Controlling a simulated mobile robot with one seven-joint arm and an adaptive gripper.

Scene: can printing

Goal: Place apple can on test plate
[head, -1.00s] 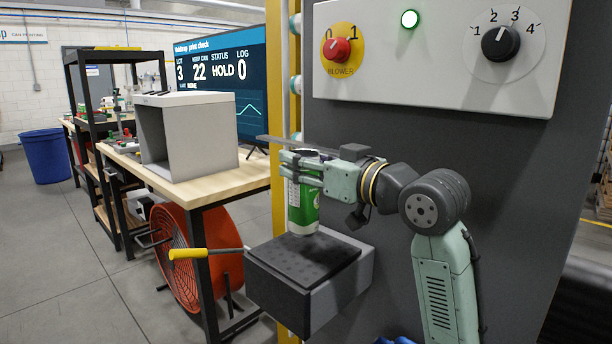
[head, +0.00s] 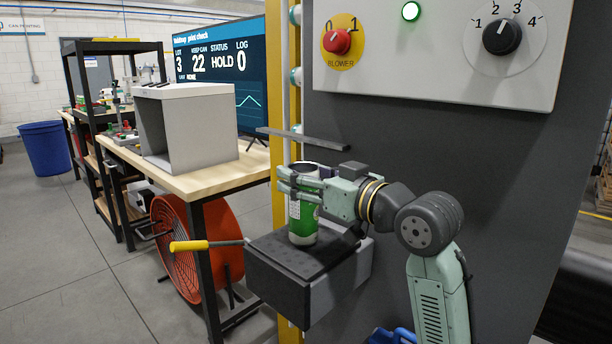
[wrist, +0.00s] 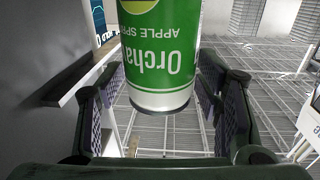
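The apple can (head: 304,222), green and white with a dark top, is upright in my gripper (head: 300,184). The gripper's fingers reach around its upper part from the right. The can's base is over the dark test plate (head: 270,252) and looks on it or just above it; contact is hard to tell. In the wrist view the can (wrist: 160,60) sits between both finger pads (wrist: 160,100), its lettering upside down. The pad tips look close against its sides.
A thin grey bar (head: 305,139) sticks out above the gripper. A grey panel (head: 430,55) with a blower knob and dial stands behind. A yellow-handled lever (head: 190,246) juts out left of the plate. A workbench (head: 200,182) with a grey box (head: 205,130) is at left.

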